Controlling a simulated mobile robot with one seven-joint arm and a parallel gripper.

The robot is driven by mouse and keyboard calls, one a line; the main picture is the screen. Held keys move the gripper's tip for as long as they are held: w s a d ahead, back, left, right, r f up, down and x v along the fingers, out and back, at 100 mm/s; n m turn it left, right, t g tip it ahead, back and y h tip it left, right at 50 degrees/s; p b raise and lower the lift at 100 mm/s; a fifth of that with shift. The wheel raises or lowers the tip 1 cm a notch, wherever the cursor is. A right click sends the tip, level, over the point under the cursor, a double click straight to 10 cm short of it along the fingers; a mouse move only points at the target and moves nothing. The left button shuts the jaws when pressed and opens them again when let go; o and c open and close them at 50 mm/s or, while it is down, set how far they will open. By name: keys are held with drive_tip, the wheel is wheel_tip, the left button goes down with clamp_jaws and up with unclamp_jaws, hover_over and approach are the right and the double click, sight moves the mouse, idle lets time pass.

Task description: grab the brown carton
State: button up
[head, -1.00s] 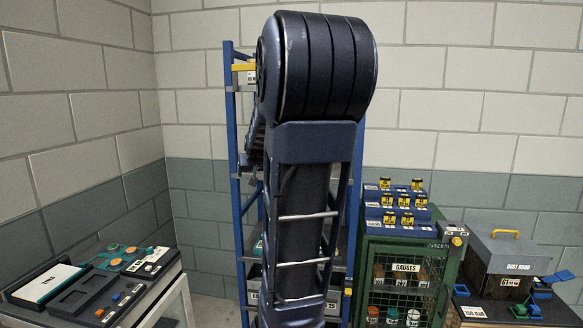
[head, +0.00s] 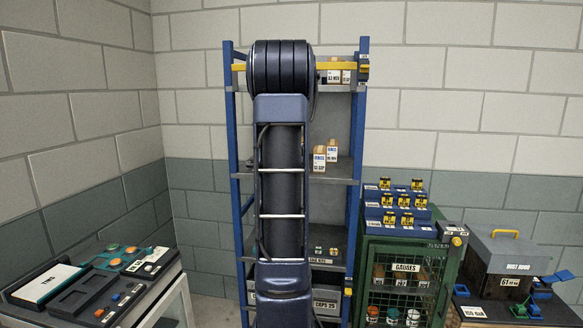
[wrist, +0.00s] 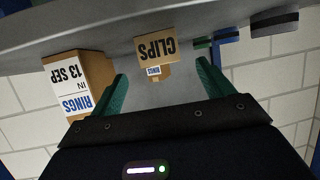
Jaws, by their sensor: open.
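Several brown cartons are in view, and I cannot tell which one the task means. In the wrist view, which is upside down, a brown carton marked CLIPS (wrist: 156,48) shows between the fingers, ahead of them. A brown carton marked RINGS (wrist: 78,85) is at the left, just outside the left finger. My gripper (wrist: 163,84) has green fingers spread apart, with nothing held. In the head view, two brown cartons (head: 319,160) (head: 332,151) stand on the middle shelf, right of my arm. My gripper is hidden behind my arm there.
The blue-framed rack (head: 361,120) has more cartons (head: 334,77) on its top shelf. A green gauges cabinet (head: 441,290) stands at its right, with a grey dust hood (head: 512,258) beyond. A bench with trays (head: 75,308) is at left.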

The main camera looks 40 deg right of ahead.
drive_tip(key=shift+x, duration=3.45)
drive_tip(key=shift+r, duration=0.2)
drive_tip(key=shift+c, duration=0.2)
drive_tip(key=c, duration=1.1)
